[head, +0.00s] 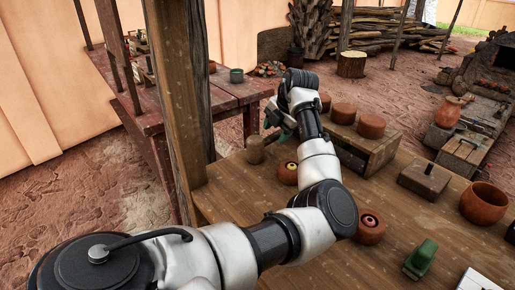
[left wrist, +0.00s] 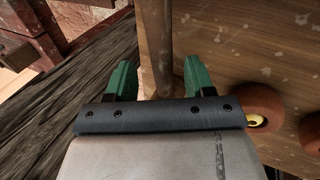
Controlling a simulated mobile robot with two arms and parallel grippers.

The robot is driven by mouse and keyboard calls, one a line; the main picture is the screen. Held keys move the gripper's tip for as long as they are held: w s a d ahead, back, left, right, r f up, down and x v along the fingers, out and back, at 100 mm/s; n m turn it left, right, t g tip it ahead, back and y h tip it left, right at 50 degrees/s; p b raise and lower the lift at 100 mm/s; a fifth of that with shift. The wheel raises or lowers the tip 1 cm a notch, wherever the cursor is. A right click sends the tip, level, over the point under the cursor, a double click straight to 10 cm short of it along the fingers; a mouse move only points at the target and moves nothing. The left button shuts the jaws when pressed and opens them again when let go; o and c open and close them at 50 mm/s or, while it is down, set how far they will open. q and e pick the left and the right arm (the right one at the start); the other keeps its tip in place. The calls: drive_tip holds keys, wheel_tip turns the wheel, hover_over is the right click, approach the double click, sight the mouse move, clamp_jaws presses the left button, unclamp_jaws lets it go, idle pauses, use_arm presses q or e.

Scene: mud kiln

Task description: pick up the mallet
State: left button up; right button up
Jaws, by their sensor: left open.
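What looks like the mallet is a pale brown wooden cylinder (head: 255,150) standing near the left edge of the work table, close to the post. In the left wrist view a round wooden shaft, apparently the mallet (left wrist: 156,40), runs between the green fingers. My left gripper (head: 276,124) is open just above and to the right of it in the head view. In the left wrist view the gripper (left wrist: 158,78) has a finger on each side of the shaft, with gaps visible. My right gripper is not in view.
A thick wooden post (head: 178,100) stands left of the mallet. Clay pots (head: 370,226) and a wooden crate (head: 366,148) with clay pieces on top are on the table. A green object (head: 421,259) and a brown bowl (head: 484,203) are to the right.

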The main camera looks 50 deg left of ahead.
sight(275, 134)
use_arm(q)
drive_tip(key=x, duration=0.3)
drive_tip(key=shift+f, duration=0.15)
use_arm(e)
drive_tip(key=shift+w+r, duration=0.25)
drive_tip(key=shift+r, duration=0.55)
use_arm(q)
drive_tip(key=shift+c, duration=0.3)
clamp_jaws()
